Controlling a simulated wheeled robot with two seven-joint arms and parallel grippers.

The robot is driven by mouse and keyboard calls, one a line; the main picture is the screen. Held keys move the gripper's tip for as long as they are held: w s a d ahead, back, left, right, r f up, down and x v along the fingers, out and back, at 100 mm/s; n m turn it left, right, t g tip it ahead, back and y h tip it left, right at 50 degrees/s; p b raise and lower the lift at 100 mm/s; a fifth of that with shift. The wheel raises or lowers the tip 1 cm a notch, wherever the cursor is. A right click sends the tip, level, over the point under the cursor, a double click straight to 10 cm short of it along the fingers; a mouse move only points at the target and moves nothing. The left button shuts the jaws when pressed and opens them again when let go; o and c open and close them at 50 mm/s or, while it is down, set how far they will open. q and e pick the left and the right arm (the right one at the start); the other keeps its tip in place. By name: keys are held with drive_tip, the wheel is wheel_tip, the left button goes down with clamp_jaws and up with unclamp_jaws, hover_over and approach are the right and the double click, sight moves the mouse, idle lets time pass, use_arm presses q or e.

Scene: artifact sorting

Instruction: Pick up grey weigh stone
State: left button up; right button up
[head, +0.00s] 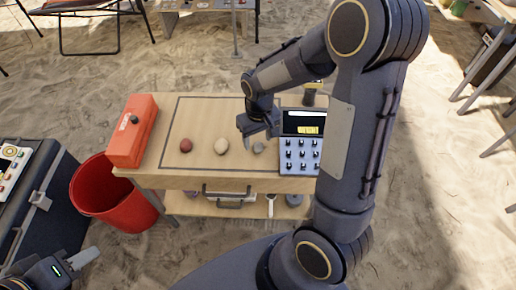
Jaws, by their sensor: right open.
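The grey weigh stone (259,148) lies on the wooden table, just left of the keypad device. My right gripper (256,134) is open, just above and slightly left of the grey stone, with its fingers pointing down; I cannot tell whether they touch it. A cream stone (221,146) and a reddish-brown stone (185,145) lie in a row to the left. My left gripper (84,258) is at the bottom left corner, partly cut off, and its jaw state is unclear.
The table (165,182) has a dark outlined area. An orange box (133,131) stands on its left end, and the keypad device (301,142) on its right. A red bucket (115,195) stands on the sand at left, beside a dark case (52,195). My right arm hides the table's right end.

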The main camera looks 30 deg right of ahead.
wheel_tip(320, 180, down, 2)
drive_tip(key=shift+f, duration=0.15)
drive_tip(key=c, duration=1.1)
drive_tip(key=shift+o, duration=0.2)
drive_tip(key=shift+r, duration=0.2)
